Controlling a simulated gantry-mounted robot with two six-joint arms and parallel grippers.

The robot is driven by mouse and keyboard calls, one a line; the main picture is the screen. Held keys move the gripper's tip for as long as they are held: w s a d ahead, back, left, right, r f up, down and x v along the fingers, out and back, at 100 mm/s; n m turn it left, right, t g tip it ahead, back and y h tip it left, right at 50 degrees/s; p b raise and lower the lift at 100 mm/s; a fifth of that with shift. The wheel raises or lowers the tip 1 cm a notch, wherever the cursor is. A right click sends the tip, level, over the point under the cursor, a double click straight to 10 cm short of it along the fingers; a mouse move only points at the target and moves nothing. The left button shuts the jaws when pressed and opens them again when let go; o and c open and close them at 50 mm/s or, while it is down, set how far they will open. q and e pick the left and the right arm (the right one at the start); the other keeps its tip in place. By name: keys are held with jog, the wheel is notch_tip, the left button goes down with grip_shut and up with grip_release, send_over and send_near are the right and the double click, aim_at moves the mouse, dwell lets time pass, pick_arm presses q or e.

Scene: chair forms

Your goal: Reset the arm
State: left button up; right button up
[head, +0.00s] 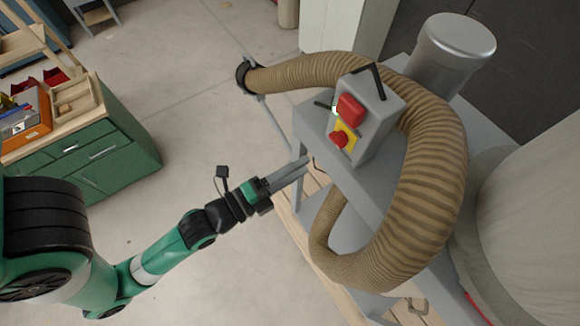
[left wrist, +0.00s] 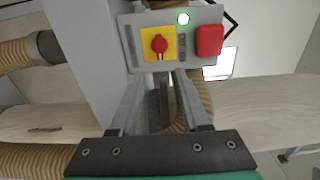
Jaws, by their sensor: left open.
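My left arm (head: 150,265) comes in from the left in the head view, green and black. Its gripper (head: 304,164) is open and empty, its grey fingers pointing at the grey machine below the control box. The control box (head: 366,118) carries a red button on a yellow plate and a larger red block. In the left wrist view the gripper fingers (left wrist: 163,100) reach up toward the lower edge of the control box (left wrist: 128,45). A red knob on a yellow plate (left wrist: 158,44), a lit green lamp (left wrist: 183,19) and a red block (left wrist: 209,40) show there. My right gripper is out of view.
A thick ribbed tan hose (head: 445,150) loops around the grey machine frame (head: 345,180). A metal cylinder (head: 452,50) and a large pale bag (head: 535,220) stand on the right. A green cabinet (head: 110,160) is at the left. Bare floor (head: 200,110) lies between.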

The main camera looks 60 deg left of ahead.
pick_arm(q)
jog(key=shift+s+d, duration=0.15)
jog(key=shift+s, duration=0.9)
